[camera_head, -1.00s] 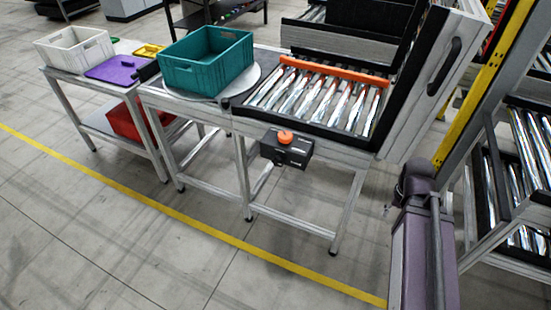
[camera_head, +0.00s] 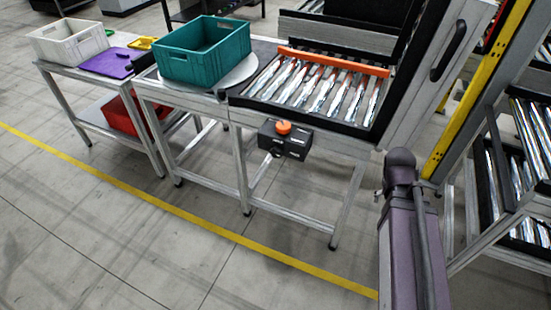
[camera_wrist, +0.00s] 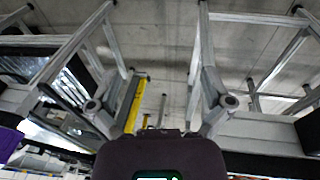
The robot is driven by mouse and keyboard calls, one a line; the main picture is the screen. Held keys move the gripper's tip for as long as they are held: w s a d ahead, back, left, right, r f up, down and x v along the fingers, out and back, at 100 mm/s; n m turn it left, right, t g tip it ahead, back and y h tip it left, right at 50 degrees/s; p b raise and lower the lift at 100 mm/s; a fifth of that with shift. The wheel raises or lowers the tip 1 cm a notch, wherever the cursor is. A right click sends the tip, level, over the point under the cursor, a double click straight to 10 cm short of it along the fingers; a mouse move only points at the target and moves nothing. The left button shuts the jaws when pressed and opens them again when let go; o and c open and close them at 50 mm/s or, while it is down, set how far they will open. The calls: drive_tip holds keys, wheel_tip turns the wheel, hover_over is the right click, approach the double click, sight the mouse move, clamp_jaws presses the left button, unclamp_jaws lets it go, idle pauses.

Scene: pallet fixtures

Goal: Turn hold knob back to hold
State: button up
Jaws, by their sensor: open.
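The orange knob (camera_head: 283,127) sits on top of a dark control box (camera_head: 296,146) on the front of the roller table, near the middle of the head view. Nothing touches it there. Its pointer and setting are too small to read. My gripper (camera_wrist: 161,85) shows in the wrist view with its two grey fingers apart and nothing between them. In the head view only my purple arm shows at the lower right, and the gripper is hidden. I cannot make out the knob in the wrist view.
The roller table (camera_head: 345,140) has an orange bar (camera_head: 333,62) across it. A teal crate (camera_head: 204,62) stands on a round plate to its left, with a white crate (camera_head: 68,52) farther left. A yellow post (camera_head: 475,90) stands at right. The floor in front is clear.

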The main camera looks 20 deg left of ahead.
drive_tip(key=w+a+f+m+t+h+b, duration=0.1)
drive_tip(key=w+a+f+t+h+b, duration=0.3)
drive_tip(key=a+b, duration=0.3)
drive_tip(key=t+y+b, duration=0.4)
drive_tip(key=t+b, duration=0.9)
drive_tip(key=b, duration=0.5)
approach(275, 155)
drive_tip(key=s, duration=0.3)
drive_tip(key=shift+r+n+p, duration=0.15)
drive_tip(key=shift+n+p, duration=0.15)
drive_tip(key=shift+n, duration=0.1)
drive_tip(key=shift+w, duration=0.15)
drive_tip(key=shift+w+d, duration=0.2)
drive_tip(key=shift+w, duration=2.05)
drive_tip(key=shift+w+d, duration=0.2)
drive_tip(key=shift+w, duration=2.05)
drive_tip(key=shift+w+d, duration=0.2)
drive_tip(key=shift+w, duration=2.05)
drive_tip(key=c, duration=1.1)
